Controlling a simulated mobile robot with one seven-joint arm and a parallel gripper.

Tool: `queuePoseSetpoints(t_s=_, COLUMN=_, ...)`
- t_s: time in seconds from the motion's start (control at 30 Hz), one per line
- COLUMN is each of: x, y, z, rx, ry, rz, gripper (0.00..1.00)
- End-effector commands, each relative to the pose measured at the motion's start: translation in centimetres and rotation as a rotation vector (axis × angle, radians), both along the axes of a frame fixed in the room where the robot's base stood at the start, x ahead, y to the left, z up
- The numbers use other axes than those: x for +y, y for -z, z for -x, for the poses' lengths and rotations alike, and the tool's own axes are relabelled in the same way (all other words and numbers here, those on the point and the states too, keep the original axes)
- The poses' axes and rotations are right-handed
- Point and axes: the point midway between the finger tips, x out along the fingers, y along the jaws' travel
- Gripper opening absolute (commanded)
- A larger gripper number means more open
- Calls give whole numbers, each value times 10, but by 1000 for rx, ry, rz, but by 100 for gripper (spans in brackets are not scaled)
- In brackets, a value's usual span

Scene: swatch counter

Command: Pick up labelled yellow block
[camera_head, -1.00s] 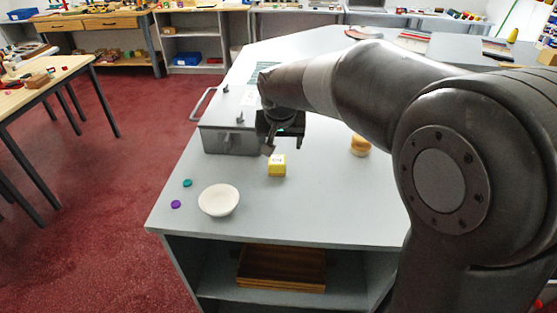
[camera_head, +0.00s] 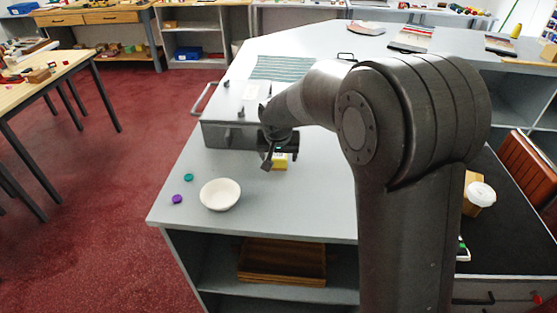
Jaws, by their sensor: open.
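The yellow block (camera_head: 281,165) sits on the grey counter, right of the white bowl. A pale label shows on it, and its upper part is partly covered by my gripper. My gripper (camera_head: 272,160) points down over the block, with its fingers at the block's upper left as seen here. The jaws are open. I cannot tell whether a finger touches the block or how far down its sides the fingers reach.
A white bowl (camera_head: 220,194) stands near the counter's front left, with teal (camera_head: 188,177) and purple (camera_head: 177,199) discs to its left. A grey metal box (camera_head: 229,130) stands behind the gripper. My arm covers much of the counter's right side.

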Motion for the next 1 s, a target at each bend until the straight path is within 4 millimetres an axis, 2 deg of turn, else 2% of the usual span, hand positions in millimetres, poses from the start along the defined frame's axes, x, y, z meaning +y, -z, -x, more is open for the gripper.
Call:
queuePoseSetpoints(t_s=0.27, x=0, y=5, z=-2, rx=-1, ry=0, rz=0, gripper=70)
queuePoseSetpoints(t_s=0.83, x=0, y=4, z=-2, rx=-1, ry=0, rz=-1, gripper=23)
queuePoseSetpoints(t_s=1.0, x=0, y=4, z=-2, rx=-1, ry=0, rz=-1, gripper=23)
